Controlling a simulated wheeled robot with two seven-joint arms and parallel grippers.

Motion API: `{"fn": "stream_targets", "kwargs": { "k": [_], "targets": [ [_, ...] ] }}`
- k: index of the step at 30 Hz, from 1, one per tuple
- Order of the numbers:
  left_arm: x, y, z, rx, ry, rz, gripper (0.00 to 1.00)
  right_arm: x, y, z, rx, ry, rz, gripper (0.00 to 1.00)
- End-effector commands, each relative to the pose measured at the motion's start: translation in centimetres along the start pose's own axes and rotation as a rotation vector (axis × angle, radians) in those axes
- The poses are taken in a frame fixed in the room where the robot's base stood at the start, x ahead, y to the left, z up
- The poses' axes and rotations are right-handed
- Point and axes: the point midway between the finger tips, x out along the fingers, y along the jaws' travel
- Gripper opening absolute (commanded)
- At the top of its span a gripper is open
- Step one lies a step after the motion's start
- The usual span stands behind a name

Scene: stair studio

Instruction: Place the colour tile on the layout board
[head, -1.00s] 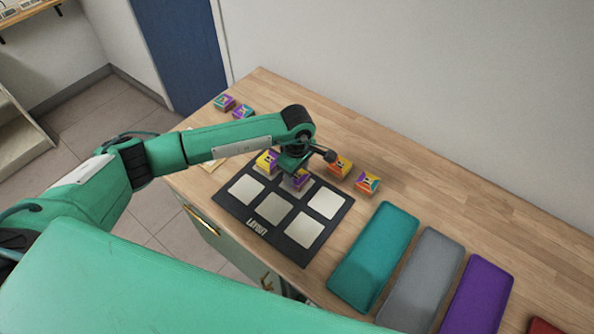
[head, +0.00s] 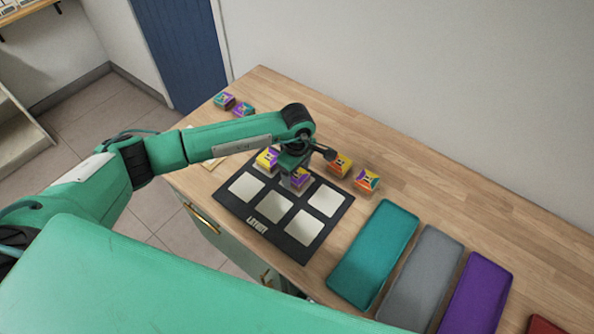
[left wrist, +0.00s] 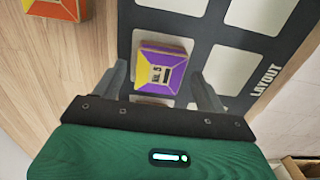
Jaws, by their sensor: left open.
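A purple and yellow colour tile (head: 299,178) lies at the middle of the back row of the black layout board (head: 252,222), under my left gripper (head: 295,170). In the left wrist view the same tile (left wrist: 160,69) sits between the two open fingers of my left gripper (left wrist: 159,74), with a gap on each side. Another yellow and purple tile (head: 267,160) is at the board's back left cell, partly behind the gripper. The board's other pale cells look empty. My right gripper is not in view.
Two tiles, one orange-yellow (head: 341,164) and one multicoloured (head: 367,180), lie on the wood behind the board. Two more (head: 224,101) (head: 243,109) lie at the far left. Teal (head: 372,255), grey (head: 424,280) and purple (head: 478,292) trays lie to the right.

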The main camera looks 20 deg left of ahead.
Motion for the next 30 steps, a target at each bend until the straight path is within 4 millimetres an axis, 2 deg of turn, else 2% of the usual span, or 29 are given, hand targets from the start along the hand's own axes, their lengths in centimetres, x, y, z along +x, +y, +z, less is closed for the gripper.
{"fn": "stream_targets", "kwargs": {
  "k": [6,15,21,30],
  "targets": [
    [-4.3,0.2,-0.1,0.002,0.002,0.010,0.74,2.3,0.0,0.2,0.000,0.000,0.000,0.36],
    [-10.0,0.1,0.0,0.001,0.001,0.006,0.74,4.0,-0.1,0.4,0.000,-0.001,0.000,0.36],
    [-11.4,0.0,0.0,0.000,0.001,0.002,0.74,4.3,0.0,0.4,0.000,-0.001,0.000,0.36],
    [-11.6,0.0,0.0,0.000,0.001,0.002,0.74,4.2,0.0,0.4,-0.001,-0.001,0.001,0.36]
  ]
}}
